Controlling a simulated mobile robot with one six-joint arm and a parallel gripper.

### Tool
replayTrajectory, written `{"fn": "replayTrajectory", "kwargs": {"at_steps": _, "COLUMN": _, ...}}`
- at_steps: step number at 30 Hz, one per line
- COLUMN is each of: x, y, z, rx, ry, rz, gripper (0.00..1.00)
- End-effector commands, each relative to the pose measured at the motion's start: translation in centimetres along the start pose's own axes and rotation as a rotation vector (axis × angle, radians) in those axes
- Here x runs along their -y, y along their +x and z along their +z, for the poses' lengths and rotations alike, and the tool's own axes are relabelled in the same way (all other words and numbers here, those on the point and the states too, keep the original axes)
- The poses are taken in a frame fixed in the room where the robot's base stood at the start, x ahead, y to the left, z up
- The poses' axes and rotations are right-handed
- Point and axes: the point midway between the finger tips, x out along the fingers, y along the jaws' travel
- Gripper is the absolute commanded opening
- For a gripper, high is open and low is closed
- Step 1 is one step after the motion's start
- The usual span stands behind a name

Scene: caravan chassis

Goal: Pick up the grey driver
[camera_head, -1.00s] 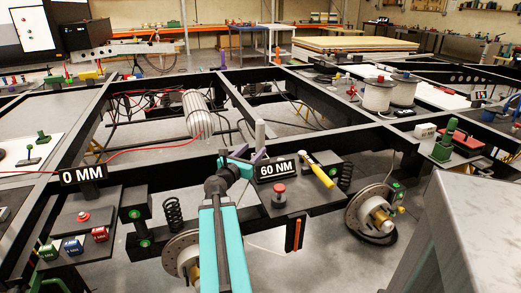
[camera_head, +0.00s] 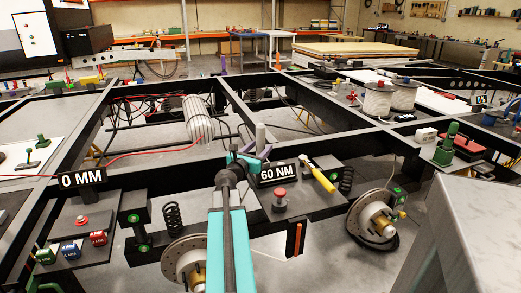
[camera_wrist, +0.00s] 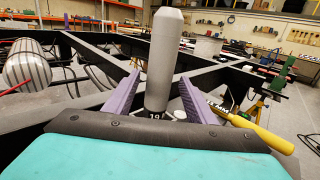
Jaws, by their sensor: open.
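The grey driver (camera_wrist: 164,58) is a light grey, rounded upright cylinder in the wrist view, with a darker base bearing a small number label. It stands between the two purple fingers of my gripper (camera_wrist: 160,80), which is open. I see gaps between the driver and both fingertips. In the head view the driver's pale top (camera_head: 260,134) shows just beyond my gripper (camera_head: 251,155), behind the 60 NM sign. My wrist and the black beam hide its lower part there.
The 60 NM sign (camera_head: 279,171) and a yellow-handled tool (camera_head: 323,178) are close to my gripper on the right; the tool also shows in the wrist view (camera_wrist: 262,133). A striped grey tank (camera_head: 197,119) lies to the left. Black chassis beams surround the spot.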

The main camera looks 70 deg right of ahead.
Motion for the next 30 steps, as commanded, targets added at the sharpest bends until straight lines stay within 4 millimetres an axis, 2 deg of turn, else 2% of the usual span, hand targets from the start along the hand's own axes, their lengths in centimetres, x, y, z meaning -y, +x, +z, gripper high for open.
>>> {"fn": "replayTrajectory", "kwargs": {"at_steps": 8, "x": 0.0, "y": 0.3, "z": 0.0, "rx": 0.0, "ry": 0.0, "rz": -0.001, "gripper": 0.5}}
{"fn": "replayTrajectory", "kwargs": {"at_steps": 22, "x": -0.1, "y": 4.4, "z": 0.4, "rx": 0.0, "ry": 0.0, "rz": -0.002, "gripper": 0.5}}
{"fn": "replayTrajectory", "kwargs": {"at_steps": 30, "x": 0.0, "y": 5.3, "z": 0.4, "rx": 0.0, "ry": 0.0, "rz": -0.001, "gripper": 0.5}}
